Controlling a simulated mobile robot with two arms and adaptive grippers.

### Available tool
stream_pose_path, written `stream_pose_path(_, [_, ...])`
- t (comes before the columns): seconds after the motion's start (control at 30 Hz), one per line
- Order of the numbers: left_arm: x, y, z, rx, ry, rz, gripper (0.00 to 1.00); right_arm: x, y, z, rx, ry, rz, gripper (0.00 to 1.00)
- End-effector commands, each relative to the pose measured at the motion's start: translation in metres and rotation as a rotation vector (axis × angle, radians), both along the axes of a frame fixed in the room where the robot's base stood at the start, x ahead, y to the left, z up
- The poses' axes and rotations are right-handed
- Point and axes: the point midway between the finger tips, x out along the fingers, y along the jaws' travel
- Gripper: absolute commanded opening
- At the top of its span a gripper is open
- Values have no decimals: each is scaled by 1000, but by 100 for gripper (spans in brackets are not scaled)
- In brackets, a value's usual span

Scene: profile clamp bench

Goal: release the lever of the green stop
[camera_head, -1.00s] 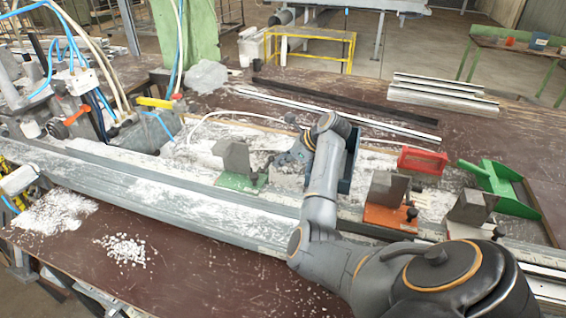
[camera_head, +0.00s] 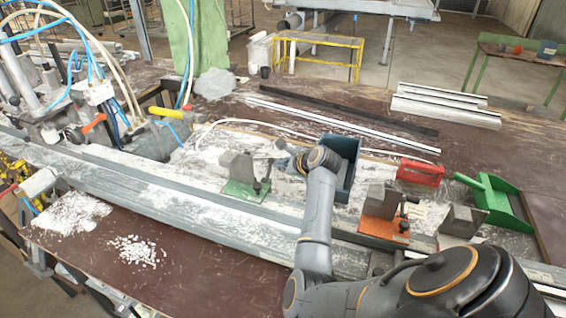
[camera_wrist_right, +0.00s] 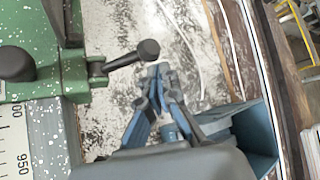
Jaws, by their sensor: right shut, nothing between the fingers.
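The green stop (camera_head: 241,192) is a grey block on a green base, on the white-dusted bench in the middle of the head view. In the right wrist view its green body (camera_wrist_right: 40,62) fills the upper left. Its lever (camera_wrist_right: 125,60) sticks out to the right and ends in a black knob (camera_wrist_right: 148,50). My right gripper (camera_head: 277,160) is just right of the stop. In the wrist view its fingertips (camera_wrist_right: 159,72) are together and empty, close below the knob; whether they touch it I cannot tell. My left gripper is out of view.
An orange stop (camera_head: 384,230) and another grey block (camera_head: 461,221) stand farther right. A red case (camera_head: 421,172) and a green dustpan (camera_head: 497,205) lie behind them. A long rail (camera_head: 180,200) runs along the front.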

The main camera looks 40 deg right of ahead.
Motion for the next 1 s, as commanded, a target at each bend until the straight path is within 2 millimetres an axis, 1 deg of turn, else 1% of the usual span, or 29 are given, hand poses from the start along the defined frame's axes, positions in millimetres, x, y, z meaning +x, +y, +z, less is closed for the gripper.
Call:
stream_pose_path(0.03, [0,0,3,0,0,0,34,-1,2,2,-31,-16,0,0])
stream_pose_path(0.2, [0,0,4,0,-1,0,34,-3,6,6,-130,-67,0,0])
stream_pose_path(0.4, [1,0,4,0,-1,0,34,-5,9,10,-208,-108,0,0])
stream_pose_path(0.63, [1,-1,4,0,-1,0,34,-6,10,13,-248,-128,1,0])
stream_pose_path(1.0, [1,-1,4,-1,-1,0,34,-6,10,13,-253,-132,0,0])
